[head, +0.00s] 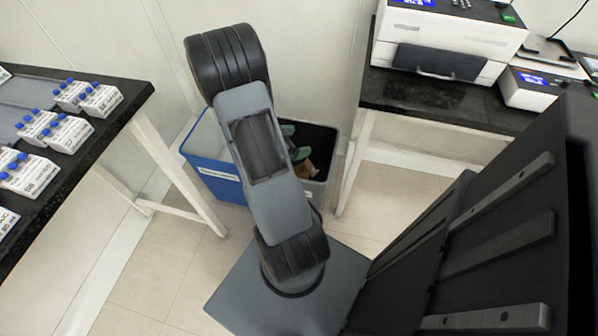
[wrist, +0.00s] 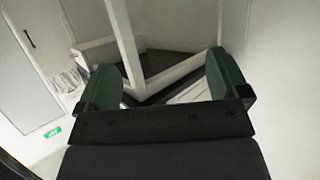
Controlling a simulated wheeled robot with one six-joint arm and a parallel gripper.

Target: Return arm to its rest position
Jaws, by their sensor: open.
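My arm (head: 262,165) rises from my base in the middle of the head view, with its upper link upright and the elbow at the top. Behind the fingers are white table legs and a dark surface, at some distance.
A black table (head: 80,140) at left holds several white boxes with blue caps (head: 72,134). A blue bin (head: 205,160) stands behind my arm. A black bench (head: 440,98) at right carries white instruments (head: 450,45). Tiled floor (head: 150,285) lies open at front left.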

